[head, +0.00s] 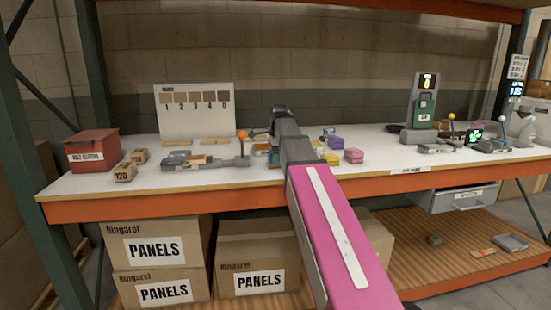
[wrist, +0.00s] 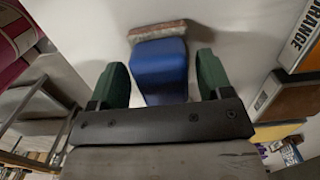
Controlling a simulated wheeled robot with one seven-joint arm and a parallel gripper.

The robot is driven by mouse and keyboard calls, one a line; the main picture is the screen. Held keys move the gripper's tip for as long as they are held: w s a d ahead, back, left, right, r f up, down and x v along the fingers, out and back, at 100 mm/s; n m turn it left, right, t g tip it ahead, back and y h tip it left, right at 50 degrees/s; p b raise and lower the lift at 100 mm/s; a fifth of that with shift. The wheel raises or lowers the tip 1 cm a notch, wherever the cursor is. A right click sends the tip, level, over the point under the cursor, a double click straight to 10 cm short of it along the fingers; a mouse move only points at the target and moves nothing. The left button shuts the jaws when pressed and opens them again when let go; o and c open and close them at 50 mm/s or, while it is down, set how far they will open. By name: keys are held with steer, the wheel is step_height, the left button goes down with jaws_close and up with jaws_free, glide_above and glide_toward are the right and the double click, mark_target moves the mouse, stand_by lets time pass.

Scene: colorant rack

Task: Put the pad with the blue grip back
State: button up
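The pad with the blue grip (wrist: 160,68) is in the middle of the wrist view. Its grip is a blue block, and a thin brownish pad edge runs along its far end against a pale surface. My gripper (wrist: 162,62) has two green fingers, one on each side of the blue grip. A narrow gap shows between the grip and the right finger; the left finger is very close to it. The fingers look open around the grip. In the head view my magenta arm reaches over the bench, and the pad and the fingers cannot be made out clearly.
The white bench (head: 230,182) holds a red box (head: 92,150) at left, a sample board (head: 195,110) at the back, and a grey tray with an orange-knobbed lever (head: 242,148). Pink and yellow blocks (head: 353,156) lie right of my arm. A green-fronted device (head: 424,108) stands farther right.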

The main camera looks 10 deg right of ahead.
step_height(320, 180, up, 12)
steer(key=d, duration=0.1)
stand_by(0.6)
steer(key=shift+r, duration=0.1)
stand_by(1.3)
